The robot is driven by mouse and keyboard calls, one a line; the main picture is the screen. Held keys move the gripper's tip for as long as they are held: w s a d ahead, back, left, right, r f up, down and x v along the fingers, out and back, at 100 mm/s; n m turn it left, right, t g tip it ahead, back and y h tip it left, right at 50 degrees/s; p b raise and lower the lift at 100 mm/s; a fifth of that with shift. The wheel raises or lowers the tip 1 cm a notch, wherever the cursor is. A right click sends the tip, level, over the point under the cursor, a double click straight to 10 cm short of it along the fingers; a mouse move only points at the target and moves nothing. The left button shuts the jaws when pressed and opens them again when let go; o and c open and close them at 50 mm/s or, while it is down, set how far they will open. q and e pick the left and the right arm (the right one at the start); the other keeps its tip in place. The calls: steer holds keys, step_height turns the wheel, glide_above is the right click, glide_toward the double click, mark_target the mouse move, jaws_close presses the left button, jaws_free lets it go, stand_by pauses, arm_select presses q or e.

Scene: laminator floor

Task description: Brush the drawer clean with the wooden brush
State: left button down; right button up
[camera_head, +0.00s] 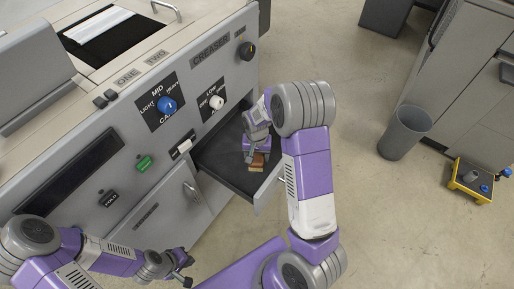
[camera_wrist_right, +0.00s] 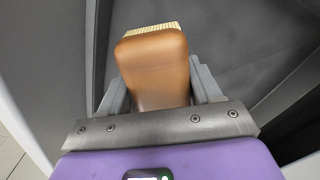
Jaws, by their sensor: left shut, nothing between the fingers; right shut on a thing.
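The drawer (camera_head: 219,168) is pulled out of the grey machine and has a dark, flat floor. The wooden brush (camera_head: 257,163) is inside it, brown with pale bristles. My right gripper (camera_head: 252,155) is shut on the brush, within the drawer's walls. In the right wrist view the brush (camera_wrist_right: 155,72) sits between the two fingers, its bristles pointing away. I cannot tell whether the bristles touch the drawer floor. No crumbs or dust can be made out. My left gripper (camera_head: 184,270) is shut and empty, low in front of the machine, away from the drawer.
A grey bin (camera_head: 404,132) and a yellow box (camera_head: 470,181) stand on the floor at right, beside grey cabinets (camera_head: 470,70). The floor between is clear.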

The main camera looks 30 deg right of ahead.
steer(key=shift+r+p, duration=0.9)
steer(key=shift+r, duration=0.5)
